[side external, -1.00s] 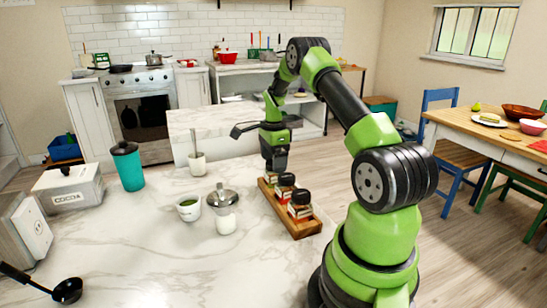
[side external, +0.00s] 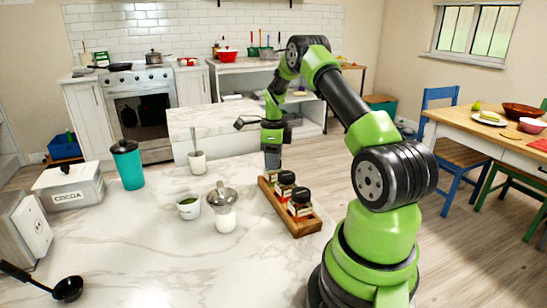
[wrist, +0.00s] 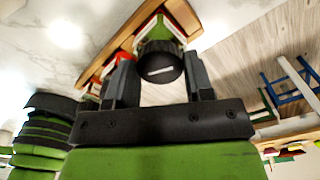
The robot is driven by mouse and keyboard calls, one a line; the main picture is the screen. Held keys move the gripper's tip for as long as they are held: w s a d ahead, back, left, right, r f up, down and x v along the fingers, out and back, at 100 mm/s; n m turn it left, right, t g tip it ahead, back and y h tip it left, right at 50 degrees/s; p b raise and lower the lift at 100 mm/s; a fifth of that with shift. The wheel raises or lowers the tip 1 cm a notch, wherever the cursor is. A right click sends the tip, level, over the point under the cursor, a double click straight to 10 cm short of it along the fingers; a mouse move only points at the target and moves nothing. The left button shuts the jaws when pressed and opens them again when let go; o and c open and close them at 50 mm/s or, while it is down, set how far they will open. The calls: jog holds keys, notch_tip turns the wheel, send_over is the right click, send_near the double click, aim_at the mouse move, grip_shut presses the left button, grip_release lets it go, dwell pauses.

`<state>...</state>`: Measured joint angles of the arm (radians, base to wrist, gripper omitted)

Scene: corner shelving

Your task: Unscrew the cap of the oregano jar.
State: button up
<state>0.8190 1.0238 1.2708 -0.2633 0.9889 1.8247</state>
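The spice rack (side external: 299,228) is a long wooden tray on the counter, holding small black-capped jars. Two jars, a middle one (side external: 284,187) and a near one (side external: 301,207), show clearly in the side view. My gripper (side external: 272,167) points down over the rack's far end and hides the jar there. In the wrist view, a round black cap (wrist: 160,66) with a white mark sits between the fingertips of my gripper (wrist: 161,75), both seeming to touch its sides. The jar under it has a green label (wrist: 163,30); its name is unreadable, so I cannot confirm it is oregano.
A cup with a pestle (side external: 197,163), a teal canister (side external: 128,165) and a cocoa box (side external: 69,187) stand farther left. The front counter is largely clear.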

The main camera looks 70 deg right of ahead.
jog(key=n, duration=0.3)
jog(key=shift+n, duration=0.4)
jog(key=shift+c, duration=0.4)
jog(key=shift+n, duration=0.5)
jog(key=n, duration=0.3)
jog(key=shift+r+n, duration=0.1)
jog(key=shift+n, duration=0.3)
jog(key=shift+r, duration=2)
jog(key=shift+w+a, duration=0.1)
